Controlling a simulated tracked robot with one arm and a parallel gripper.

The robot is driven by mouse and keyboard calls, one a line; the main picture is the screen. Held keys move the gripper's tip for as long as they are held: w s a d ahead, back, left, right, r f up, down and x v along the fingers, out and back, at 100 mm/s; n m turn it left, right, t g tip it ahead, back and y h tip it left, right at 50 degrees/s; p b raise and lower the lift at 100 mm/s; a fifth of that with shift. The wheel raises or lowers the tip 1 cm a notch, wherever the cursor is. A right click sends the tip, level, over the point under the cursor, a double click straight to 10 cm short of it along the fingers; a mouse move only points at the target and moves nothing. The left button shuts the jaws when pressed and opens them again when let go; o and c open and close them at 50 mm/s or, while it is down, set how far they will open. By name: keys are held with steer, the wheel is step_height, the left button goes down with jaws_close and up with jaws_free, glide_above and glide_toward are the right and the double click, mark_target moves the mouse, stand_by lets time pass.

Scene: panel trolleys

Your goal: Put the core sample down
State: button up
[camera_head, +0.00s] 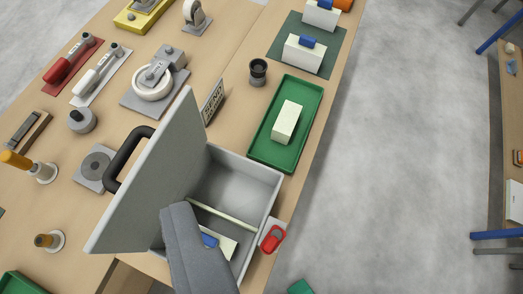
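No piece is labelled as the core sample, so I cannot tell which one it is. A pale block with a blue part (225,246) is inside the open grey case (240,171), in the near compartment. My gripper (190,235), a dark grey shape at the bottom, reaches over the case and covers part of this block. Its fingertips are not clear, and I cannot tell whether it touches or holds the block. Another pale block (287,122) lies in a green tray (261,143). A thin pale divider (222,215) crosses the case.
The case's lid (150,185) stands open on the left, with a black handle. A red latch (272,238) is on its right side. Blue-topped blocks (304,53) sit on a green mat (335,48). Instruments crowd the table's left. Open floor (410,150) lies right.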

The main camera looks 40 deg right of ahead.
steer(key=s+r+n+t, duration=0.1)
steer(key=s+r+t, duration=0.1)
steer(key=s+r, duration=0.2)
steer(key=s+d+r+n+t, duration=0.1)
steer(key=s+r, duration=0.4)
steer(key=r, duration=0.5)
steer(key=shift+n+t, duration=0.7)
steer(key=shift+t, duration=0.2)
steer(key=shift+s, duration=0.1)
